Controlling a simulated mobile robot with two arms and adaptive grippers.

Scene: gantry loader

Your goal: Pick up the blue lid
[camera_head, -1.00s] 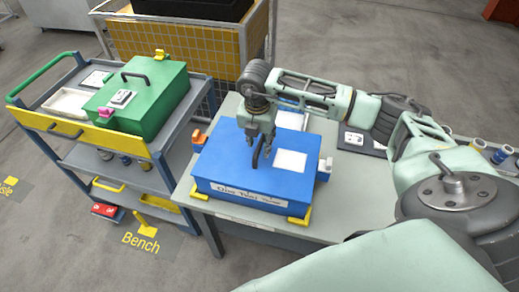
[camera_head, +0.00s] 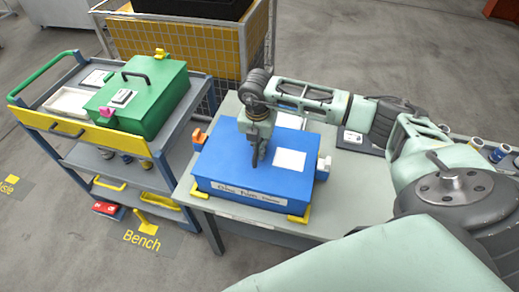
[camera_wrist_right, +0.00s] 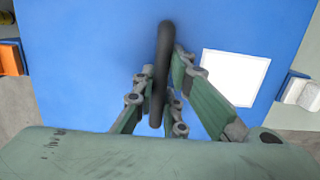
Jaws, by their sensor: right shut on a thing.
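The blue lid (camera_head: 222,163) lies flat on a box on the grey table, with a white square label (camera_head: 290,160) on top and a written strip along its front edge. My right gripper (camera_head: 256,158) points down at the middle of the lid. In the right wrist view its fingers (camera_wrist_right: 157,105) are shut on the lid's black handle (camera_wrist_right: 164,55), one on each side. In the head view the gripper mostly hides the handle. My left gripper is not in view.
An orange latch (camera_head: 198,136) and a white latch (camera_head: 324,165) sit at the box's sides, with yellow corner pieces (camera_head: 300,214) at its base. A cart with a green case (camera_head: 150,108) stands left. Bare table (camera_head: 345,200) lies right of the box.

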